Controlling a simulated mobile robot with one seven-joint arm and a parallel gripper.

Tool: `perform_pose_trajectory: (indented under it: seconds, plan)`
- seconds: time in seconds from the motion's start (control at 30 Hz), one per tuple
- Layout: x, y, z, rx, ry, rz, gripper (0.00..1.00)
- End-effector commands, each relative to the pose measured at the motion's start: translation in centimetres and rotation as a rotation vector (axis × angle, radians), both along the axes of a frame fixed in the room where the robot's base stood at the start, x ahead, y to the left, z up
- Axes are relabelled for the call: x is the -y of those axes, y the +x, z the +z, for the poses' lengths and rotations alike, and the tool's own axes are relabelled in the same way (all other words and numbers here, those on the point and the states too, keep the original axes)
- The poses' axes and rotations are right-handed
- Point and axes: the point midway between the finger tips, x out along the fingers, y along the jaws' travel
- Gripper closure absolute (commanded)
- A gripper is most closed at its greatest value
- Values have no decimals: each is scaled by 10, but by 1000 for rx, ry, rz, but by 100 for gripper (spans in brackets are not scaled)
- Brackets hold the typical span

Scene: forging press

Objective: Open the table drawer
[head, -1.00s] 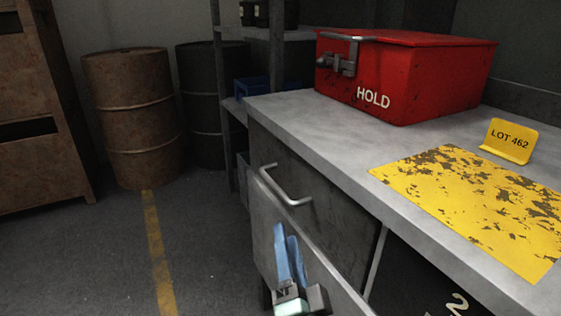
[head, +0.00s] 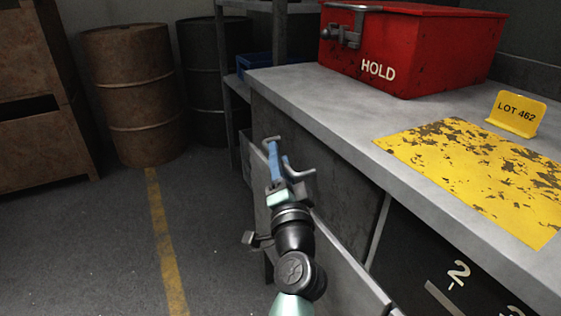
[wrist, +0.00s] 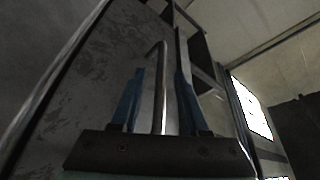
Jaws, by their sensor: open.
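The table drawer has a grey front (head: 335,250) under the worktop at its left side. Its metal bar handle (head: 297,172) is partly covered by my gripper (head: 273,142) in the head view. In the wrist view the handle (wrist: 160,95) runs between the two blue fingers of my gripper (wrist: 160,72), with a gap visible on each side. The fingers are open and not closed on it.
A red HOLD box (head: 420,50), a yellow LOT 462 sign (head: 516,113) and a worn yellow patch (head: 470,170) are on the worktop (head: 320,105). Rusty and dark barrels (head: 135,95) stand at the back left. The floor (head: 90,240) left of the table is clear.

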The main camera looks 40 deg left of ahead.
Motion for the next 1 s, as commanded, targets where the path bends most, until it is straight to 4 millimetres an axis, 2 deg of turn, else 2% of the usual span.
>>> perform_pose_trajectory:
  seconds: [0.2, 0.27, 0.47, 1.0]
  plan:
    - [0, 0, 0, 0, 0, 0, 55]
    - [0, 0, 0, 0, 0, 0, 64]
    - [0, 0, 0, 0, 0, 0, 100]
    - [0, 0, 0, 1, -1, 0, 100]
